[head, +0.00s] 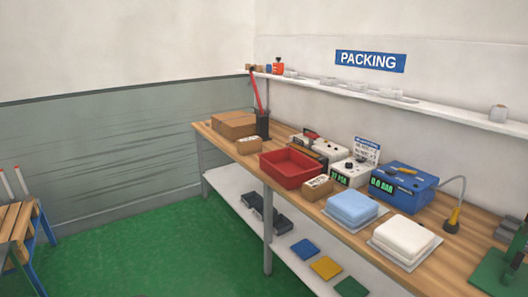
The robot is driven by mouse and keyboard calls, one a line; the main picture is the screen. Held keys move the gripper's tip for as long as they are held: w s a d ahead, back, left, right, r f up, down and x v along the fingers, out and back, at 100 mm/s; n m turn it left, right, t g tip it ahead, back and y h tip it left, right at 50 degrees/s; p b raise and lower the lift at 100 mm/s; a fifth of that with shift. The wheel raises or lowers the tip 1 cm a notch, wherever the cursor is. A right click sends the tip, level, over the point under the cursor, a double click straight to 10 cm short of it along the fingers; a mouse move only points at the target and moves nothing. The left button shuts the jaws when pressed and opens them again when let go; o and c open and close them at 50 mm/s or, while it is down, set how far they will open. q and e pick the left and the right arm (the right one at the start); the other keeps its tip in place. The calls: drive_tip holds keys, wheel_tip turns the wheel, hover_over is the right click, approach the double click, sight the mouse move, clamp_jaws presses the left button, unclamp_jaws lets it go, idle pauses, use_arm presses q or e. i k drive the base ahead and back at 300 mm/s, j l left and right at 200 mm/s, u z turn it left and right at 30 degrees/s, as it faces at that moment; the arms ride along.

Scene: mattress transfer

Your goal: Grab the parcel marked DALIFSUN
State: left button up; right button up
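Two small brown cardboard parcels are on the wooden workbench. One parcel (249,146) lies in front of a larger flat cardboard box (234,124) near the bench's far left end. The other parcel (317,187) sits at the front edge, just right of the red tray. Both bear dark printing that is too small to read, so I cannot tell which one is marked DALIFSUN. Neither of my grippers is in view.
The workbench (451,260) also holds a red tray (291,180), white and blue devices (402,188), and blue (352,205) and white (404,236) pads. A lower shelf (291,230) holds coloured flat pieces. The green floor (160,262) is clear. A slatted wooden stand (14,220) is at left.

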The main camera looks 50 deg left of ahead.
sight(319, 187)
drive_tip(key=i+j+u, duration=0.15)
drive_tip(key=j, duration=0.45)
drive_tip(key=i+j+u, duration=0.1)
drive_tip(key=i+j, duration=0.2)
drive_tip(key=j, duration=0.3)
drive_tip(key=i+j+u, duration=0.15)
drive_tip(key=j, duration=0.4)
drive_tip(key=i+j+u, duration=0.15)
drive_tip(key=i+j, duration=0.25)
drive_tip(key=j, duration=0.15)
drive_tip(key=i+j+u, duration=0.1)
drive_tip(key=i+j, duration=0.2)
drive_tip(key=j, duration=0.15)
drive_tip(key=i+j+u, duration=0.15)
drive_tip(key=i+j, duration=0.2)
drive_tip(key=j, duration=0.15)
